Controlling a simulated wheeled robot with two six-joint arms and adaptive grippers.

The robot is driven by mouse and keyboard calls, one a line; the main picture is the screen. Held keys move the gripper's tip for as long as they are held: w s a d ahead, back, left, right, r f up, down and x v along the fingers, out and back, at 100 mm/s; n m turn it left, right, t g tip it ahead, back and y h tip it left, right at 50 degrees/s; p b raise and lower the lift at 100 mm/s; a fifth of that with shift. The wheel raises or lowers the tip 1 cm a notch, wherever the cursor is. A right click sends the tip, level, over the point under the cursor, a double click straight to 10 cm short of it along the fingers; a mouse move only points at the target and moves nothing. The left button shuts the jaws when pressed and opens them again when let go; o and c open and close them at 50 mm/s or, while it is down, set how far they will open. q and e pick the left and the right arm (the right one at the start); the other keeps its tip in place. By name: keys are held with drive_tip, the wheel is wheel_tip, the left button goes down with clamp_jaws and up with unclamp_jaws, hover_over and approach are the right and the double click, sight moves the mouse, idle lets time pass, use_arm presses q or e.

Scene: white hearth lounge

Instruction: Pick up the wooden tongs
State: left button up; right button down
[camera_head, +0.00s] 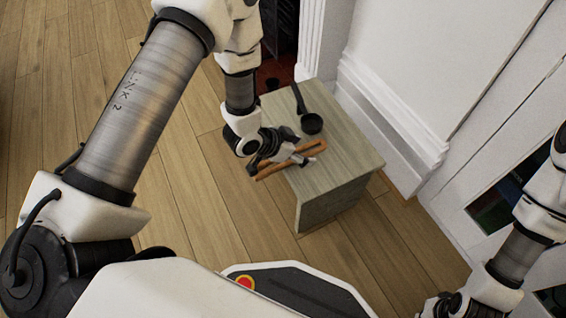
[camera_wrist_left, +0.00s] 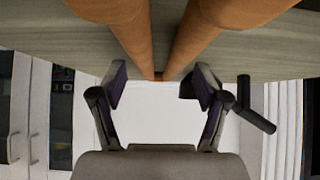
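The wooden tongs (camera_head: 268,172) are orange-brown and lie on the small wooden table (camera_head: 340,165), near its left edge. My left gripper (camera_head: 296,156) is over them and partly covers their middle. In the left wrist view, the two arms of the tongs (camera_wrist_left: 186,40) run towards each other and meet between my left fingertips (camera_wrist_left: 160,84). The fingers are spread, with a visible gap on each side of the tongs. My right gripper (camera_head: 447,306) is at the bottom right, cut by the frame edge, and its fingers cannot be made out.
A black ladle (camera_head: 311,123) lies on the table just beyond the tongs. A small dark item (camera_head: 272,84) is at the table's far corner. A white wall and doors (camera_head: 470,90) stand to the right. The wooden floor (camera_head: 180,190) is clear on the left.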

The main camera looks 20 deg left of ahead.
use_arm(q)
drive_tip(key=shift+s, duration=0.1)
clamp_jaws()
drive_tip(key=shift+r, duration=0.1)
